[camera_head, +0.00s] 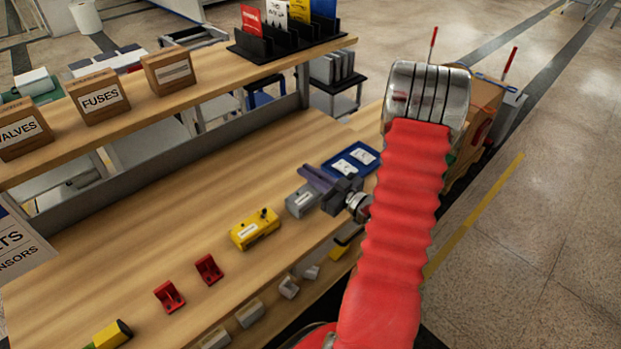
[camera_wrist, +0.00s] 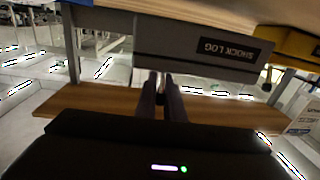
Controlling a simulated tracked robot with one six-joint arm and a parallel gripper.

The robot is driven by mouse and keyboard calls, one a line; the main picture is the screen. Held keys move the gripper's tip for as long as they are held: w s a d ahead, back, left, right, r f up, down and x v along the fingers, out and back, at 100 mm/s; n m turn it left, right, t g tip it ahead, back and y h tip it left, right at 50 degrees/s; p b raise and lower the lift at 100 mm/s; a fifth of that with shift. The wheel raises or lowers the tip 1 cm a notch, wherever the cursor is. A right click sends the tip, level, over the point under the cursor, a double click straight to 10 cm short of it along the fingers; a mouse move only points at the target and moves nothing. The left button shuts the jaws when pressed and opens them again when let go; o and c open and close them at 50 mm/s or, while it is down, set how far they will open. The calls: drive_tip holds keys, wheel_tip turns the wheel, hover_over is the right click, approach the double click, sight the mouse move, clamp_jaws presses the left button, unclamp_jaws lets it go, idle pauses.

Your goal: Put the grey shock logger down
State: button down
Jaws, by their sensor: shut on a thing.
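The grey shock logger (camera_head: 301,201) is a small box over the wooden bench, between the yellow device and the blue tray. Its dark label, reading SHOCK LOG, shows upside down in the wrist view (camera_wrist: 228,50). My gripper (camera_head: 322,184) is shut on the logger from the right side of the head view. Its two dark fingers (camera_wrist: 162,84) meet the logger's edge in the wrist view. The logger's base is at or very near the bench top; I cannot tell whether it touches. My gripper partly hides the logger in the head view.
A yellow device (camera_head: 255,231) stands left of the logger. A blue tray (camera_head: 333,172) with white cards lies behind my gripper. Two red brackets (camera_head: 208,268) sit nearer the left. An upper shelf (camera_head: 215,80) carries labelled boxes. Bare bench (camera_head: 150,235) lies at left.

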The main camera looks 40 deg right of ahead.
drive_tip(key=shift+f, duration=1.15)
drive_tip(key=c, duration=1.9)
unclamp_jaws()
drive_tip(key=shift+o, duration=0.2)
drive_tip(key=shift+s, duration=0.1)
drive_tip(key=shift+s+d, duration=0.25)
drive_tip(key=shift+s, duration=1.7)
drive_tip(key=shift+s+d, duration=0.2)
drive_tip(key=shift+s, duration=1.75)
drive_tip(key=shift+s+d, duration=0.25)
drive_tip(key=shift+s, duration=1.7)
